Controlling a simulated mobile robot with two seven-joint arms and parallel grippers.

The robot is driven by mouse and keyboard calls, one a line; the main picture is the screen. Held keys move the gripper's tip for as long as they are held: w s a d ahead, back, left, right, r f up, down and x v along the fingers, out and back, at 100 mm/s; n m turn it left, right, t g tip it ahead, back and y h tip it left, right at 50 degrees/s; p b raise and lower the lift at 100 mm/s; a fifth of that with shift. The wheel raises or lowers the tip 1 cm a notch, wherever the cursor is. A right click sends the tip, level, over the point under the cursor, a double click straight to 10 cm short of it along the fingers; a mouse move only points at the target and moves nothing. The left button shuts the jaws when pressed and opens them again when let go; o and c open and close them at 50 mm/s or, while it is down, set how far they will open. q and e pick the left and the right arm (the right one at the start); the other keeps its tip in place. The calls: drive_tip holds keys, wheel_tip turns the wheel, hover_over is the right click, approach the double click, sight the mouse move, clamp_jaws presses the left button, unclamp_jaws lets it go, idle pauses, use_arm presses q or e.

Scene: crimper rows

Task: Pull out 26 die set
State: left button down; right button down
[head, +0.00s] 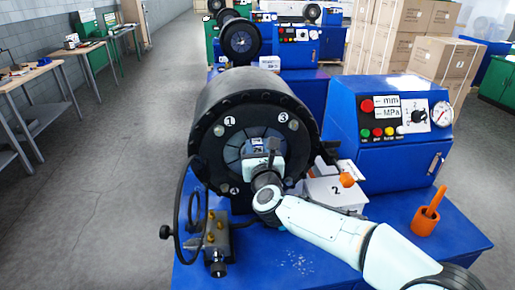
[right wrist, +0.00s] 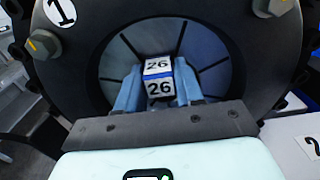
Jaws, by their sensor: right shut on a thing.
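The black round crimper head (head: 213,134) faces me, with numbered marks around its ring of dies. The 26 die set shows in the right wrist view as a block (right wrist: 158,80) with "26" on its top and front faces, in the middle of the crimper's opening (right wrist: 205,45). My right gripper (right wrist: 158,95) has its two light blue fingers on either side of the 26 block and is shut on it. In the head view my right gripper (head: 262,160) reaches into the centre of the crimper and hides most of the block. My left gripper is not in view.
A blue control box (head: 385,150) with buttons and a gauge stands right of the crimper. A white box marked 2 (head: 336,194) and an orange cup (head: 425,222) are on the blue table (head: 310,268). A valve block (head: 216,243) with a cable sits at front left.

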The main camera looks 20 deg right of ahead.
idle(0.4)
